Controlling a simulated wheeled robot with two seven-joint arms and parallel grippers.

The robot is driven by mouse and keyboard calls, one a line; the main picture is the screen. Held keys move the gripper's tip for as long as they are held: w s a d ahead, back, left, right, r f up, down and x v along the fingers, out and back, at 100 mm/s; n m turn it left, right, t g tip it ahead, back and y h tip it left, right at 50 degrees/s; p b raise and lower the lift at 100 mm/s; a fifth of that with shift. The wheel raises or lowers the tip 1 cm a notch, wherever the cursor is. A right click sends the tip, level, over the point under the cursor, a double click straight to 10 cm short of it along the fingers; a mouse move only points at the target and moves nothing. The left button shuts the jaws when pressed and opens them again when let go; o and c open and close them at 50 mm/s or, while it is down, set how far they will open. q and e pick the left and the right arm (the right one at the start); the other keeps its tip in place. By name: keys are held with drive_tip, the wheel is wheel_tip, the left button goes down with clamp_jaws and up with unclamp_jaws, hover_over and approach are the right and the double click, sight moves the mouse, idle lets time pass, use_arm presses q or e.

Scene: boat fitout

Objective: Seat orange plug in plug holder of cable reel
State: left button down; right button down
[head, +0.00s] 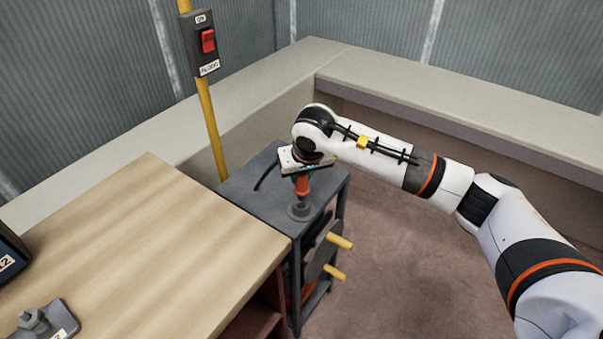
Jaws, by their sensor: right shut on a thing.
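My right gripper (302,174) points down over a small dark grey table (245,185). It is shut on the orange plug (302,188), which stands about upright under it. The plug's lower end is at a round grey holder (299,211) on the table top; I cannot tell whether it is inside it or just above. The cable reel (321,255), a dark disc with yellow handles (340,241), is at the table's right side. My left gripper is out of view.
A wooden worktop (150,235) fills the left front, with a grey metal fitting (45,318) near its edge. Beige ledges (440,95) line the walls. The carpet at right is clear.

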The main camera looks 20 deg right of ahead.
sight(302, 187)
drive_tip(key=shift+b, duration=0.3)
idle(0.7)
drive_tip(key=shift+f+b, duration=2)
drive_tip(key=shift+f, duration=0.1)
idle(0.5)
drive_tip(key=c, duration=1.1)
unclamp_jaws()
drive_tip(key=shift+s+r, duration=0.1)
drive_tip(key=v, duration=1.2)
drive_tip(key=shift+b, duration=0.35)
